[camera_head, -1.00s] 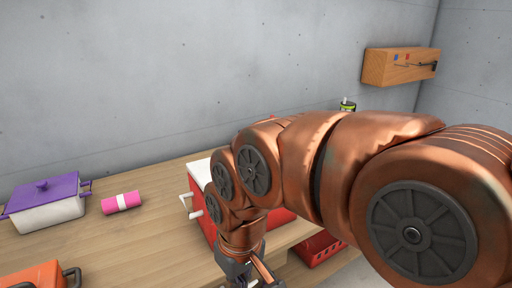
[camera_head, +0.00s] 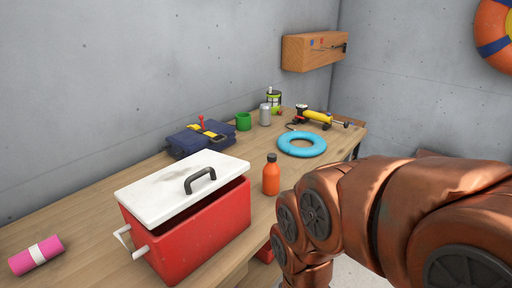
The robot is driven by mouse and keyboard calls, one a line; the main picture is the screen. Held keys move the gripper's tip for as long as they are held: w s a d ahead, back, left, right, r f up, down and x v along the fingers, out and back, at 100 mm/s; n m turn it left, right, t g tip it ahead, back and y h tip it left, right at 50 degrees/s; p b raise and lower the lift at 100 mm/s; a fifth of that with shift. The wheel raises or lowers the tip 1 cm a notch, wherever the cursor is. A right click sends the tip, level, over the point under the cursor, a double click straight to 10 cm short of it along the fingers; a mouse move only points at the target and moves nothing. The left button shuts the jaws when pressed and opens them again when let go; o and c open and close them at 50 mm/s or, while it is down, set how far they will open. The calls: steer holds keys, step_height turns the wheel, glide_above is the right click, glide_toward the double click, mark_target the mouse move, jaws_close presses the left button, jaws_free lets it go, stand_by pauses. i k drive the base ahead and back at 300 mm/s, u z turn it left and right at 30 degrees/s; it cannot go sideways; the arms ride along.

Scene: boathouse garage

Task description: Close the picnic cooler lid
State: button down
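The picnic cooler is a red box (camera_head: 205,235) standing on the wooden workbench, left of centre. Its white lid (camera_head: 165,186), with a dark grey handle (camera_head: 200,180), lies over the top at a slight tilt. A narrow dark gap shows between the lid and the box along the right part of the front edge, so the lid looks a little ajar. White side handles stick out at the box's left end. My arm crosses the lower right, apart from the cooler in the picture. My gripper is below the picture's edge and hidden.
An orange bottle (camera_head: 271,175) stands close to the cooler's right. A blue ring (camera_head: 301,140), a can (camera_head: 265,115), a green mug (camera_head: 243,122) and a dark blue case (camera_head: 195,142) are behind. A pink roll (camera_head: 36,256) lies left. Bare workbench (camera_head: 85,222) shows left of the cooler.

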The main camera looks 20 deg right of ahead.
mark_target(154, 199)
steer(key=z, duration=0.7)
steer(key=k, duration=0.85)
steer(key=u, duration=1.8)
steer(key=i, duration=0.5)
steer(key=z, duration=0.05)
